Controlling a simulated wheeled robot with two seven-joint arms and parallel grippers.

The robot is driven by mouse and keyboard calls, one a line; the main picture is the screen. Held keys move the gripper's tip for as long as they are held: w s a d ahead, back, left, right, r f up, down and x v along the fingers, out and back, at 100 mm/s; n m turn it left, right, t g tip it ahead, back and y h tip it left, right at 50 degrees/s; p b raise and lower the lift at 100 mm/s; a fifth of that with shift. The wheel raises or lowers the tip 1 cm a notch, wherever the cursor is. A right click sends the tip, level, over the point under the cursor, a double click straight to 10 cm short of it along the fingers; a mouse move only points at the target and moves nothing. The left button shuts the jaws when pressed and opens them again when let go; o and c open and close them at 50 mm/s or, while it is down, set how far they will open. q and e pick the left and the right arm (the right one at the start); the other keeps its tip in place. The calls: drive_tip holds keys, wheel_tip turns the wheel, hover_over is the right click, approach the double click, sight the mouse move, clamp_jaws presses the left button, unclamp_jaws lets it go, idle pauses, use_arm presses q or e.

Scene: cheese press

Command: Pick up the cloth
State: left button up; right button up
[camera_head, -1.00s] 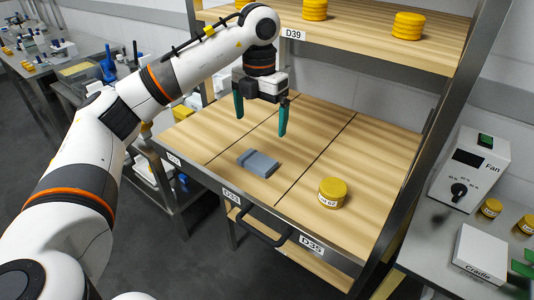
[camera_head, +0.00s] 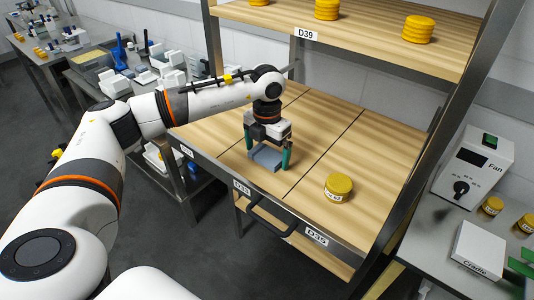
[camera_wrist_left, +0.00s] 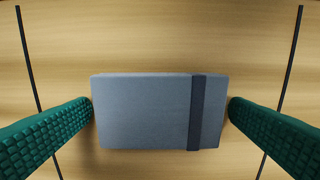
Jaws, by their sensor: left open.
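The cloth is a folded blue-grey bundle with a darker band near one end. It lies flat on the wooden shelf board. In the head view the cloth (camera_head: 266,158) is partly hidden by my left gripper (camera_head: 267,158), which is directly over it. In the left wrist view the cloth (camera_wrist_left: 145,112) lies between the two green fingers of my left gripper (camera_wrist_left: 160,112). The gripper is open, with one finger beyond each short end of the cloth. Whether the fingers touch it is hard to tell. My right gripper is not in view.
A yellow-lidded jar (camera_head: 338,187) stands on the same wooden board (camera_head: 310,140), right of the cloth. An upper shelf (camera_head: 350,38) with yellow stacks is above and behind. A side table at right holds a fan control box (camera_head: 475,165) and a cradle box (camera_head: 478,250).

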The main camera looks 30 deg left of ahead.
use_arm(q)
drive_tip(key=shift+c, duration=0.2)
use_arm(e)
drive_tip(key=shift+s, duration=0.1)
use_arm(q)
drive_tip(key=c, duration=0.8)
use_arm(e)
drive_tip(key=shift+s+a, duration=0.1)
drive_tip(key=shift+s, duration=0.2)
use_arm(q)
drive_tip(key=shift+r, duration=0.15)
drive_tip(key=shift+c, duration=0.2)
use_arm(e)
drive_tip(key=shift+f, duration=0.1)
